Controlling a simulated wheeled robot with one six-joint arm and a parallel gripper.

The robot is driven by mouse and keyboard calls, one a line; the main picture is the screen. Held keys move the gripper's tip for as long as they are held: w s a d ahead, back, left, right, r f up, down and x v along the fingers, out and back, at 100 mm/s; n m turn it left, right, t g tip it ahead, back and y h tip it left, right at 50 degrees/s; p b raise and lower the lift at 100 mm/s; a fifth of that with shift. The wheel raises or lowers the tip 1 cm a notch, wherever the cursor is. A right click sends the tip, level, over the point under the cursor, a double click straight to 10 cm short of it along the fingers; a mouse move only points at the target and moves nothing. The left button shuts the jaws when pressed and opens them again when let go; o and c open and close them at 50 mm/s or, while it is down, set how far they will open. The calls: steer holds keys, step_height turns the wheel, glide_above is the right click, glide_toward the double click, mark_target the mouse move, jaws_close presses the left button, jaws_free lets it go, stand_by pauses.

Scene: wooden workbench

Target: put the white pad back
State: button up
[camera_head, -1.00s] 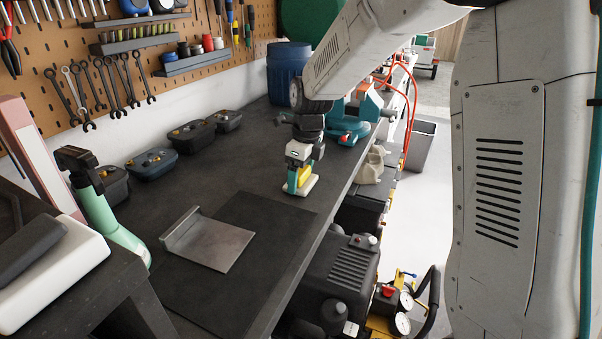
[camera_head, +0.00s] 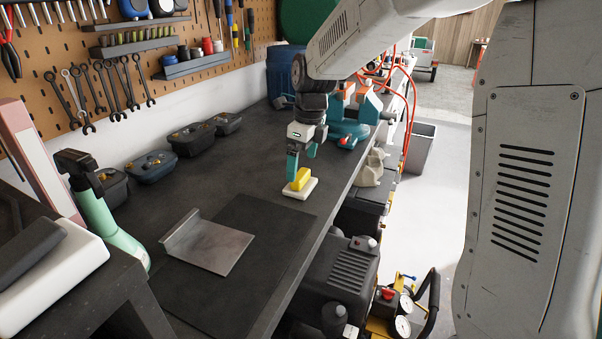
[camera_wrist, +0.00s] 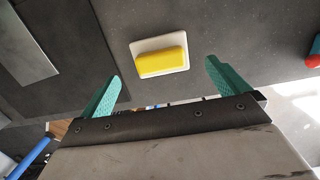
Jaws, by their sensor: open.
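The white pad (camera_head: 301,189) lies flat on the dark workbench top, with a yellow grip block (camera_head: 300,178) on its upper side. In the wrist view the white pad (camera_wrist: 160,45) and its yellow block (camera_wrist: 161,63) lie ahead of the fingers, in the gap between them. My gripper (camera_head: 302,165) is above and slightly behind the pad in the head view, its teal fingers pointing down. In the wrist view my gripper (camera_wrist: 160,80) has its fingers wide apart with nothing between them. The pad stands clear of both fingers there.
A dark mat (camera_head: 270,235) with a bent metal plate (camera_head: 210,245) lies nearer on the bench. A teal vise (camera_head: 350,125) stands behind my gripper. Several dark cases (camera_head: 190,138) line the wall side. The bench's right edge is close to the pad.

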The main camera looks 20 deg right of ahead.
mark_target(306, 185)
step_height(306, 185, up, 7)
steer(key=shift+s+d, duration=0.3)
steer(key=shift+s, duration=0.1)
steer(key=s+d+f+n+h, duration=0.1)
steer(key=s+d+n, duration=0.1)
steer(key=s+n, duration=2.5)
steer(key=s, duration=0.6)
steer(key=shift+f, duration=0.2)
